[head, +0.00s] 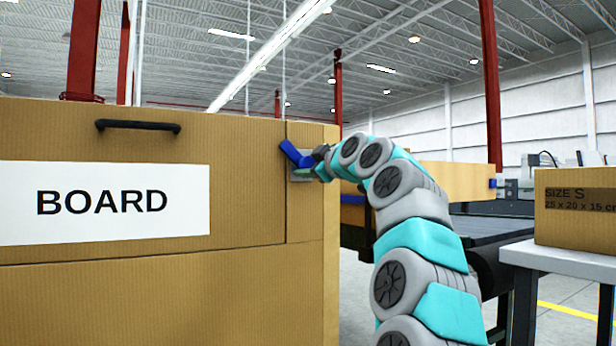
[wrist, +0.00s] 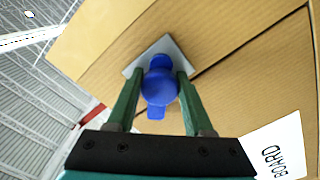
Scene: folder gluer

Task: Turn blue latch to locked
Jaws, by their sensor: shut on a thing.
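The blue latch (head: 293,154) sits on a grey plate (head: 301,174) near the right edge of the cardboard-coloured box front, right of the BOARD label. In the head view its visible arm slants up to the left. In the wrist view the blue latch (wrist: 160,86) lies between the two green fingers, with the grey plate (wrist: 177,55) behind it. My gripper (head: 318,170) reaches in from the right, and its fingers (wrist: 160,90) close on the latch's sides. My gripper hides part of the latch in the head view.
A black handle (head: 138,126) sticks out above the white BOARD label (head: 104,203). At right, a SIZE S carton (head: 575,207) stands on a white table (head: 560,259). A dark conveyor (head: 480,232) runs behind my arm. Red posts rise behind the box.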

